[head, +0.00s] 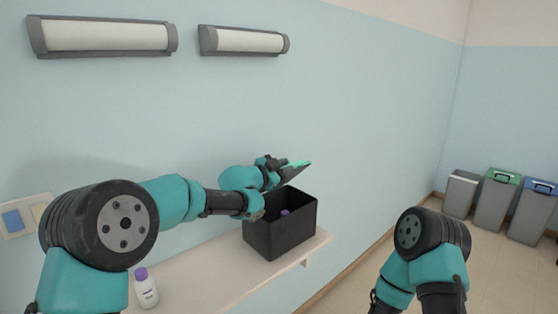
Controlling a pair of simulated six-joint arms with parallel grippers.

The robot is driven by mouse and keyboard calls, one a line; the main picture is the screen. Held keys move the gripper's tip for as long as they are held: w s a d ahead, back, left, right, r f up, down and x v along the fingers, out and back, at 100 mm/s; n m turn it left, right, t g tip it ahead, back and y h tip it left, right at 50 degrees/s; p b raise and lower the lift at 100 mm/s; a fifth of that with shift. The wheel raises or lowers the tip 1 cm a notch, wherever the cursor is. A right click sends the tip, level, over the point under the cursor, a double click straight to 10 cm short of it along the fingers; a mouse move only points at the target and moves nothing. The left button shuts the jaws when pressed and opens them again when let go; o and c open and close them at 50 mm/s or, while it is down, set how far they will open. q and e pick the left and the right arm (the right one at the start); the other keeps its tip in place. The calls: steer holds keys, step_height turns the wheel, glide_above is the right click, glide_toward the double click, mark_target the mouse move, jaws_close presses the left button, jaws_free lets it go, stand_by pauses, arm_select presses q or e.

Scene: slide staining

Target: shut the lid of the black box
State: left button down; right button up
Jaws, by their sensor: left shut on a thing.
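The black box (283,235) stands open on the shelf, with a purple-capped thing (285,212) inside it. Its dark lid (291,175) appears raised and tilted above the back of the box, partly covered by my gripper. My left gripper (299,164) is at the lid above the box opening and is shut on it; the exact contact is hard to see. My right arm is folded at the lower right, and its gripper is outside the picture.
A white bottle with a purple cap (146,288) stands on the pale shelf (215,272) left of the box. The wall is close behind the box. The shelf ends just right of it. Grey bins (494,205) stand on the floor far right.

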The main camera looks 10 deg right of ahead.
arm_select(q)
steer(key=shift+s+d+f, duration=0.4)
steer(key=shift+s+f, duration=0.25)
steer(key=shift+f, duration=0.3)
steer(key=c, duration=1.1)
jaws_free()
steer(key=v, duration=1.7)
steer(key=shift+a, duration=0.2)
